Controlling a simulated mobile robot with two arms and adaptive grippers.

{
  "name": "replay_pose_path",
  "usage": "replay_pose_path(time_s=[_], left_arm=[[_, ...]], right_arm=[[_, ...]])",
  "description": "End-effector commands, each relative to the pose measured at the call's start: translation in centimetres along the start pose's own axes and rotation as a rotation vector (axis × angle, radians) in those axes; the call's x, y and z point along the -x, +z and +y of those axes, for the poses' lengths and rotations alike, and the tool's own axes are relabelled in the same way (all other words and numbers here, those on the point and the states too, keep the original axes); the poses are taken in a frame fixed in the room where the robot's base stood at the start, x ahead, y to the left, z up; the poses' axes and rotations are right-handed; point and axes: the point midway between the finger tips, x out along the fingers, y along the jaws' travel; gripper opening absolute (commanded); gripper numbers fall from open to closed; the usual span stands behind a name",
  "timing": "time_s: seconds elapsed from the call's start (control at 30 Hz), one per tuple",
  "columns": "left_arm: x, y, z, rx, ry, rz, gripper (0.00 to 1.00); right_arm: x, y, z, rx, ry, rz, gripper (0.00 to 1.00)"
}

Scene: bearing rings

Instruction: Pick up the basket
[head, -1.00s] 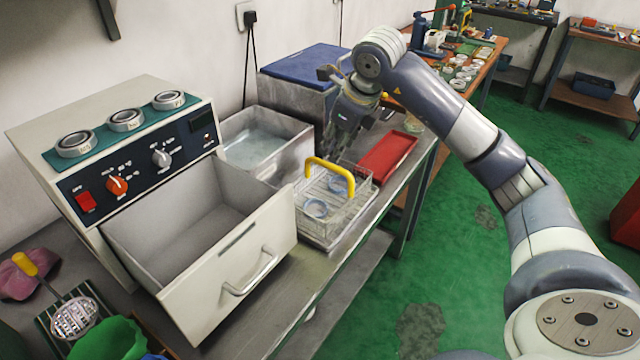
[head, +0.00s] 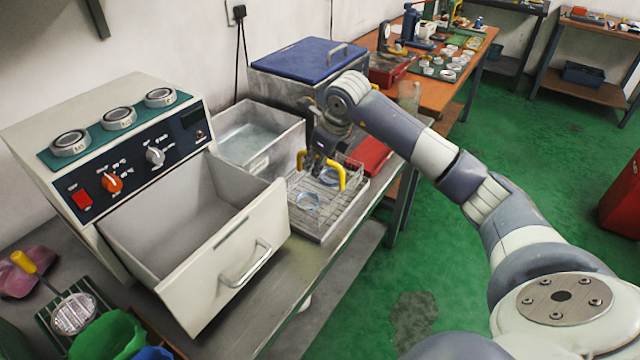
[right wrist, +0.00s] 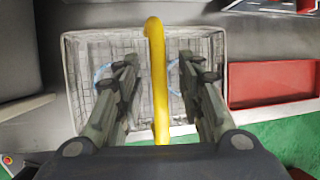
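The wire basket (head: 349,204) with a yellow arched handle (head: 341,178) sits on a tray on the bench, and bluish rings (head: 308,201) lie in it. My right gripper (head: 318,166) is over the basket at the handle. In the right wrist view the yellow handle (right wrist: 158,90) runs between the two fingers of my right gripper (right wrist: 152,75). The fingers are open, with a gap on each side of the handle. The basket mesh (right wrist: 85,50) shows beneath. My left gripper is not in view.
A machine with an open grey drawer (head: 215,262) stands left of the basket. A metal water tank (head: 290,140) is behind it, and a red tray (head: 372,158) is to its right. A blue-lidded box (head: 300,58) stands further back.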

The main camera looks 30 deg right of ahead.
Motion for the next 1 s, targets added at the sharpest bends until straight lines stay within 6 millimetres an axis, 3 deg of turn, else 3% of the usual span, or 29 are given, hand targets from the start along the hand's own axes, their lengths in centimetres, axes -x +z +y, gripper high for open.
replay_pose_path(time_s=[0.07,0.2,0.67,1.0], left_arm=[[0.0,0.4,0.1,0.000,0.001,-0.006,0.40],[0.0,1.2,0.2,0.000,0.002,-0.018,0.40],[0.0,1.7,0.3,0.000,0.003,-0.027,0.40],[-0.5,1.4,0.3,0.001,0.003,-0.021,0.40]], right_arm=[[0.0,0.0,0.0,0.000,0.000,0.000,0.31],[0.1,0.0,0.0,0.000,0.000,0.000,0.00],[0.5,0.3,-0.2,0.000,-0.003,-0.005,0.00],[5.3,2.3,-1.2,0.000,-0.004,-0.009,0.00]])
